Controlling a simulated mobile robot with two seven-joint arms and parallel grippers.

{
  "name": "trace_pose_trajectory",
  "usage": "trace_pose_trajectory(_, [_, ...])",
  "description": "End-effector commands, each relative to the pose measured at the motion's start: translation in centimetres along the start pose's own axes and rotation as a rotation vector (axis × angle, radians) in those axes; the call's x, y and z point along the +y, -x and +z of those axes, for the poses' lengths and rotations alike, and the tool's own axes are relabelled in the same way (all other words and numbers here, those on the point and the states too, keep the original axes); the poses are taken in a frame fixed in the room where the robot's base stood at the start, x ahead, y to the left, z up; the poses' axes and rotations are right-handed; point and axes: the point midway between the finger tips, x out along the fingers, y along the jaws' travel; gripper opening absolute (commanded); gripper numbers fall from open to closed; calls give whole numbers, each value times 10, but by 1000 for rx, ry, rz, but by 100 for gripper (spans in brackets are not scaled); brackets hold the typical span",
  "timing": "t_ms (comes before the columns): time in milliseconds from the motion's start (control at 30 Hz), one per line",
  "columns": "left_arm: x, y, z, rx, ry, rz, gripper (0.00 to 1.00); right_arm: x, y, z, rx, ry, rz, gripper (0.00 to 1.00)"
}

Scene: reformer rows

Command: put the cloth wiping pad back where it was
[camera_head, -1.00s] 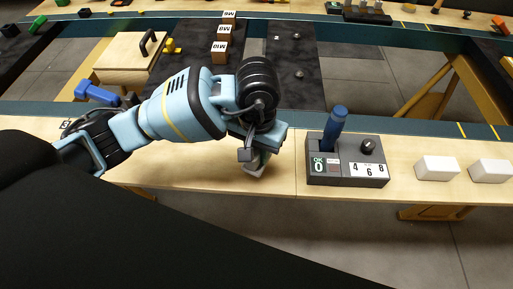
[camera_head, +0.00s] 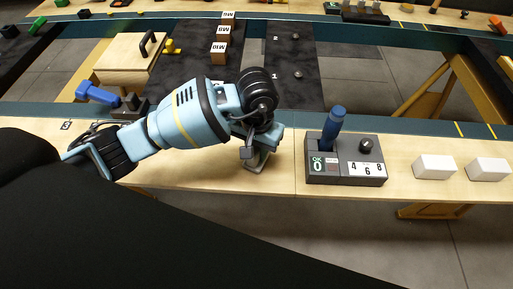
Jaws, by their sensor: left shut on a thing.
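My left gripper (camera_head: 256,158) points down over the near wooden bench, left of the grey control box. My right gripper is not in view.
The grey control box (camera_head: 345,172) with a blue lever stands close to the right. Two white blocks (camera_head: 435,167) lie farther right. A blue-handled tool (camera_head: 97,95) and a wooden box (camera_head: 125,58) are behind my arm. Bare bench lies left of the gripper.

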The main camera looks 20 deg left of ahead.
Motion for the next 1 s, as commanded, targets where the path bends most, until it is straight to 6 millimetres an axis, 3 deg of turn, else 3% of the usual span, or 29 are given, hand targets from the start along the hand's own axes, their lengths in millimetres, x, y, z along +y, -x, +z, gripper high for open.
trace_pose_trajectory(167, [0, -5, 0, -2, -1, -1, 2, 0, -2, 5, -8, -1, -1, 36])
trace_pose_trajectory(200, [0, -4, 0, -1, 0, -1, 28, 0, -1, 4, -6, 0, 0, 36])
trace_pose_trajectory(333, [0, -4, 0, -1, 0, -1, 45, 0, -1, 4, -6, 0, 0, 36])
trace_pose_trajectory(667, [0, 2, 0, 1, 0, 1, 45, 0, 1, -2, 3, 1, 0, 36])
trace_pose_trajectory(767, [0, 13, -1, 4, 0, 0, 45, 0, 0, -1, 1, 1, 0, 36])
trace_pose_trajectory(1000, [0, 60, -1, 5, -1, -1, 45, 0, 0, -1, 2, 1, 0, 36])
